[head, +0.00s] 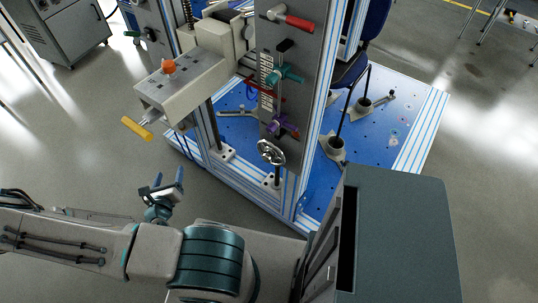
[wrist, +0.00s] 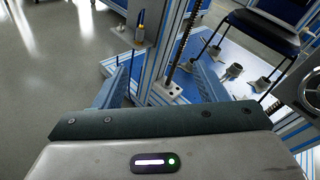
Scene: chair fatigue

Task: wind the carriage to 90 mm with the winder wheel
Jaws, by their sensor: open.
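The winder wheel (head: 271,152) is a silver handwheel low on the front of a grey upright panel. Part of it also shows at the right edge of the wrist view (wrist: 312,92). A pale strip with dark marks (head: 266,68), like a scale, runs up the panel; its reading is too small to tell. I cannot tell surely which part is the carriage. My gripper (head: 169,176) is open and empty, left of the wheel and apart from it. Its two blue fingers are spread in the wrist view (wrist: 165,66), with nothing between them.
A teal handle (head: 288,74), a purple knob (head: 284,127) and a red handle (head: 292,22) sit on the panel. A grey block with a yellow handle (head: 137,128) juts out at left. The blue base (head: 385,130) carries a chair (head: 352,68).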

